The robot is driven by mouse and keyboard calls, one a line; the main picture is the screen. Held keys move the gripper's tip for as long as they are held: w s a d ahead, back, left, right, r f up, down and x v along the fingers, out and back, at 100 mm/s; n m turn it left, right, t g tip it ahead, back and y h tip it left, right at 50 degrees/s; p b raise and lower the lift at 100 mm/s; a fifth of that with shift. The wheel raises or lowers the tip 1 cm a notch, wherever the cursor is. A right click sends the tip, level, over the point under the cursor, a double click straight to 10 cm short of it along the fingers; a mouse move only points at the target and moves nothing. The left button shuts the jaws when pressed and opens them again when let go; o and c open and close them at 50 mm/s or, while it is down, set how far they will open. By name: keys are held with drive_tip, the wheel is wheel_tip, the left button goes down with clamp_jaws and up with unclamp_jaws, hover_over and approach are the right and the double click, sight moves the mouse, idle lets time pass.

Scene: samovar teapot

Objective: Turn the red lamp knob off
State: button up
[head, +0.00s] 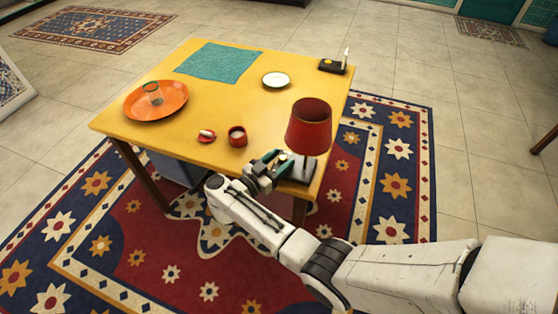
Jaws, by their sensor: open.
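A lamp with a dark red shade (310,126) stands near the right front corner of the yellow table (205,90). Its dark base (301,172) is partly hidden behind my gripper. My gripper (279,160) is open, close to the left side of the lamp's base, below the shade. A small pale spot shows between the green-tipped fingers; I cannot tell whether it is the knob. No red knob can be made out clearly.
An orange tray (135,113) with a glass (153,94), a small red pot (237,136), a small red dish (207,137), a white plate (276,80), a teal cloth (210,58) and a black box with a lever (333,66) are on the table. A patterned rug (270,268) lies below.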

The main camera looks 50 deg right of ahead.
drive_tip(key=a+b, duration=0.1)
drive_tip(key=a, duration=0.9)
drive_tip(key=shift+w+a, duration=0.3)
drive_tip(key=shift+a, duration=0.1)
